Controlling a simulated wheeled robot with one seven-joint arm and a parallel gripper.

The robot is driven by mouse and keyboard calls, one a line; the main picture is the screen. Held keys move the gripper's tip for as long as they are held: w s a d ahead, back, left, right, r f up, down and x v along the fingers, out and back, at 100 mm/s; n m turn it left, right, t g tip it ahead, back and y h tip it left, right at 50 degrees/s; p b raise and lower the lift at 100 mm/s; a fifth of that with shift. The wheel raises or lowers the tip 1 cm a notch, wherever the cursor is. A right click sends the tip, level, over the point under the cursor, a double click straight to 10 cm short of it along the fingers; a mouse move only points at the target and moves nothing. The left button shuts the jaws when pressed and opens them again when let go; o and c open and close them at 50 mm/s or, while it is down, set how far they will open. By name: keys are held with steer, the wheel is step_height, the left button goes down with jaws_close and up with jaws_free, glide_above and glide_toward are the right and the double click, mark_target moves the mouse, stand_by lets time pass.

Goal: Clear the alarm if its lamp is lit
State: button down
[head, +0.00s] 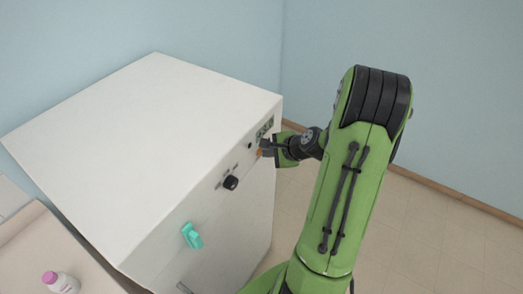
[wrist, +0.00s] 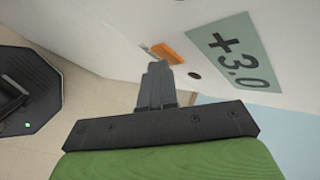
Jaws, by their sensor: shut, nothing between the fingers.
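The white cabinet (head: 150,110) carries a front panel with a display, which reads +3.0 in the wrist view (wrist: 236,57). A small dark round spot (wrist: 194,75), possibly the alarm lamp, lies between the display and the orange part; it shows no glow. The orange rectangular part (wrist: 168,53), perhaps a button, also shows in the head view (head: 259,152). My gripper (wrist: 158,66) is shut and empty, its fingertips at or just short of the orange part. I cannot tell whether they touch it.
A black knob (head: 230,182) and a teal handle (head: 192,235) stick out from the cabinet front. A white bottle with a pink cap (head: 62,282) stands on a surface at lower left. Open floor (head: 410,220) lies to the right.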

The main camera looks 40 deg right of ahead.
steer(key=shift+s+d, duration=0.25)
steer(key=shift+s, duration=0.45)
steer(key=s, duration=0.1)
steer(key=s+d, duration=0.1)
steer(key=s, duration=0.2)
steer(key=shift+s+d+b, duration=0.3)
steer(key=shift+s+b, duration=0.05)
steer(key=shift+b, duration=0.05)
stand_by(0.4)
